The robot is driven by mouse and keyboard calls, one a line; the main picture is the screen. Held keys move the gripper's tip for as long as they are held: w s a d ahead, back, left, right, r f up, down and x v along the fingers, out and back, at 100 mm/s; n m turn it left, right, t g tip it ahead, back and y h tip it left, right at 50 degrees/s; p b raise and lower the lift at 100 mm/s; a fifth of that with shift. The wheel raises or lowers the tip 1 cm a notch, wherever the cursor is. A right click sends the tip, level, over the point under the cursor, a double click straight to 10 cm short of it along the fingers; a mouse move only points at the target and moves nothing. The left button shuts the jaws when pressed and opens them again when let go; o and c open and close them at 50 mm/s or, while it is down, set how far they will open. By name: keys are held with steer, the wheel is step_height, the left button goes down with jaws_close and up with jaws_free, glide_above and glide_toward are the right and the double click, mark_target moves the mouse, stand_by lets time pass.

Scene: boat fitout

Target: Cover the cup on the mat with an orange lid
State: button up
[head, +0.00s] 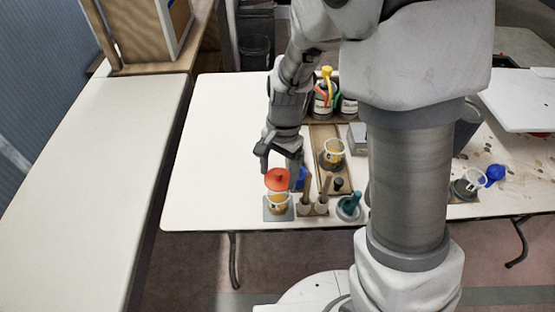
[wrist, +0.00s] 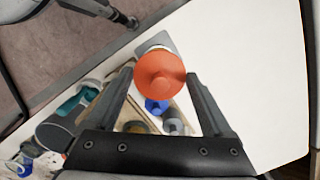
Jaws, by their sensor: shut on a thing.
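My gripper (head: 278,176) is shut on an orange lid (head: 278,181), which has a small knob on top. The lid is held right over a cup (head: 277,203) with a yellow band. The cup stands upright on a small grey mat (head: 267,215) near the table's front edge. Whether the lid touches the cup's rim I cannot tell. In the wrist view the orange lid (wrist: 160,72) fills the space between my fingertips and hides most of the cup. A corner of the mat (wrist: 153,42) shows past it.
A blue object (head: 301,178) is close beside the gripper. Brushes in a holder (head: 314,208) and a teal item (head: 349,205) stand right of the mat. Another cup (head: 333,150) is on a wooden tray behind. Paint cans (head: 323,100) stand farther back. The table's left side is clear.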

mark_target(278, 185)
steer(key=shift+s+f+b, duration=0.1)
steer(key=shift+f+b, duration=1.35)
steer(key=shift+f, duration=0.2)
steer(key=shift+f+b, duration=0.45)
steer(key=shift+f, duration=0.3)
steer(key=shift+f, duration=0.5)
stand_by(0.8)
steer(key=o, duration=1.1)
steer(key=shift+r, duration=0.1)
steer(key=shift+r+p, duration=2.35)
steer(key=shift+r, duration=0.1)
